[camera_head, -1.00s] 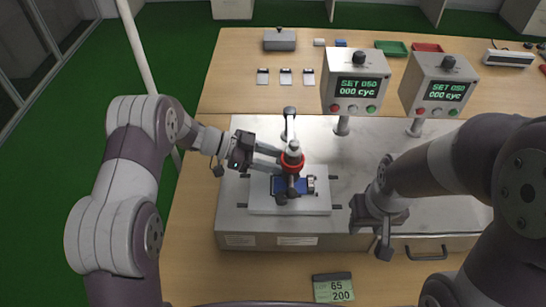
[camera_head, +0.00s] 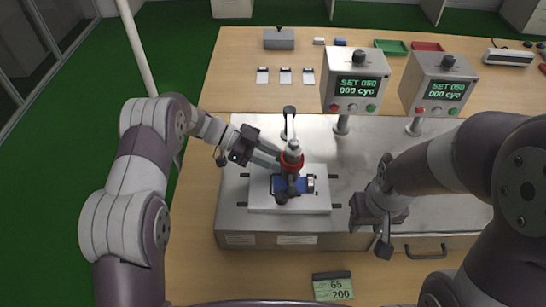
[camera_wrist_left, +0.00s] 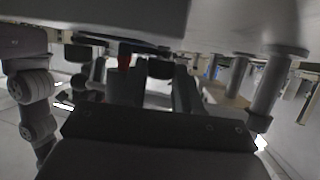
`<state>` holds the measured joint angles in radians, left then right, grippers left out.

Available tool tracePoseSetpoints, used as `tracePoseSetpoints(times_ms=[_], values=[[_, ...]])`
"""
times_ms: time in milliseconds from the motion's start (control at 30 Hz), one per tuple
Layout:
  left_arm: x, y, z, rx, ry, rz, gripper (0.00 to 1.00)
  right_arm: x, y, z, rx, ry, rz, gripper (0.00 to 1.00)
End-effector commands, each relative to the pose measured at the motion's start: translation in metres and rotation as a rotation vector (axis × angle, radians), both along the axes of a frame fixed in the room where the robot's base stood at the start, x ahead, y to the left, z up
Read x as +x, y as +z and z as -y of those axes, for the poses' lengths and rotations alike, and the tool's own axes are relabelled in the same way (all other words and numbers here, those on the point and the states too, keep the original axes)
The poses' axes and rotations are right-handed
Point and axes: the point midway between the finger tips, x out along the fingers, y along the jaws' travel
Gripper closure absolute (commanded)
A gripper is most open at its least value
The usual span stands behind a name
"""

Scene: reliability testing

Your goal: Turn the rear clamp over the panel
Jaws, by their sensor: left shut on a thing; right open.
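The blue panel (camera_head: 296,184) lies in a fixture on a white plate (camera_head: 318,205). A silver cylinder with a red ring (camera_head: 291,161) stands over its rear side, and a dark part (camera_head: 291,189) below it covers some of the panel. My left gripper (camera_head: 273,157) reaches in from the left and is shut beside the red ring, at the panel's rear. The part in its jaws, which appears to be the rear clamp, is mostly hidden. The left wrist view is dim and shows a bit of red ahead. My right gripper (camera_head: 372,231) is open and empty, right of the plate.
A post with a black top (camera_head: 289,110) stands behind the fixture. Two counter boxes (camera_head: 356,80) (camera_head: 437,86) on posts stand at the back right. The metal base (camera_head: 240,222) has bare room left of the plate. A display marked 65/200 (camera_head: 333,287) lies in front.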

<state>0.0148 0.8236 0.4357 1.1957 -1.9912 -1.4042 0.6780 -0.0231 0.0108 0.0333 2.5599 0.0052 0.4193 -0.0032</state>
Motion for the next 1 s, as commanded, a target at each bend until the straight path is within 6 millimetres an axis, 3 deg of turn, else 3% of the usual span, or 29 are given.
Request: tracePoseSetpoints(times_ms=[500,1000], values=[[0.007,-0.002,0.003,-0.001,-0.324,0.003,0.97,0.0,-0.027,0.0,0.0,0.0,0.0,0.57],[0.008,0.001,0.004,-0.002,-0.396,0.002,0.97,0.0,-0.032,0.0,0.0,0.0,0.0,0.57]])
